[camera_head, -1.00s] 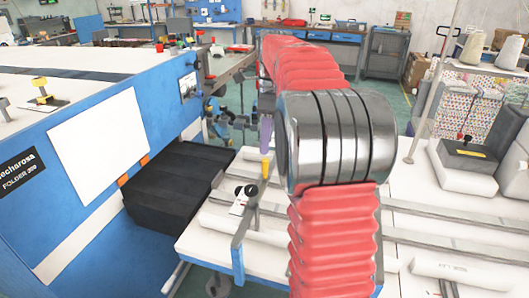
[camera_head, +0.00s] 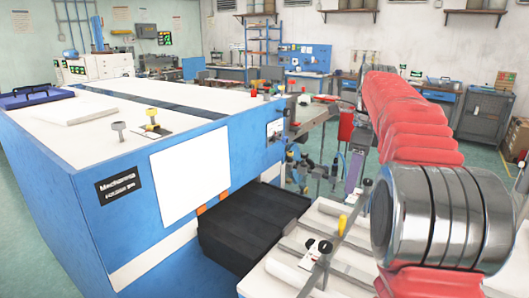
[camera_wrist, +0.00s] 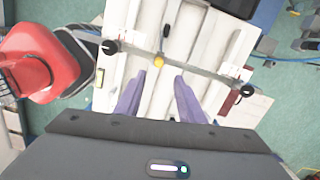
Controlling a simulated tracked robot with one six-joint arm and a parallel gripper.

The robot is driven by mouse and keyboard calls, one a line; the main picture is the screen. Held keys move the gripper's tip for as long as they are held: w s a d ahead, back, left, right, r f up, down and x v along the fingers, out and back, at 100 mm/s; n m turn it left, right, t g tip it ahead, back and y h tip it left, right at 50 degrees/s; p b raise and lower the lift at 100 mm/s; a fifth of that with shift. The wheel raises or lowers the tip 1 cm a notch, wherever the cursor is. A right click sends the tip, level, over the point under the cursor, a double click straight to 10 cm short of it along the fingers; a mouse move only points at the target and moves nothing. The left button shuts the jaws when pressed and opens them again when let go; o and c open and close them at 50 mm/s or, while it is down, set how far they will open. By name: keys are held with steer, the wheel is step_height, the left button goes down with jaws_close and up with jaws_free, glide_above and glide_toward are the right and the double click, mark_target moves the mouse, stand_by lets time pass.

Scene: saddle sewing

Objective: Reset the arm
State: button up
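My arm, in a ribbed red cover with a shiny metal joint, fills the right side of the head view. My gripper (camera_wrist: 160,78) shows in the wrist view as two purple fingers set apart with nothing between them. They point over a white slatted table (camera_wrist: 141,45) with a grey bar across it. In the head view, a purple part of my gripper (camera_head: 353,172) hangs beside the arm above the table. Its fingertips are too small there to make out clearly.
A blue and white folder machine (camera_head: 115,190) fills the left, with a black tray (camera_head: 250,228) at its outlet. The bar (camera_head: 338,240) with yellow and black knobs stands on the table. A workbench and a grey cabinet (camera_head: 484,118) are at the back.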

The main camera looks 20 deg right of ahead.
steer(key=f+n, duration=0.1)
steer(key=n, duration=0.1)
steer(key=f+n, duration=0.4)
steer(key=n, duration=0.1)
steer(key=shift+w+d, duration=0.2)
steer(key=s+a+f+n+t, duration=0.2)
steer(key=s+a+f+n, duration=0.1)
steer(key=s+a+n, duration=0.6)
steer(key=s+a+f+n+t, duration=0.2)
steer(key=s+a+f+n, duration=0.1)
steer(key=s+a+n, duration=0.7)
steer(key=s+a, duration=0.4)
steer(key=a, duration=0.4)
steer(key=shift+f+n+t+h, duration=0.3)
steer(key=shift+f+t, duration=0.1)
stand_by(1.0)
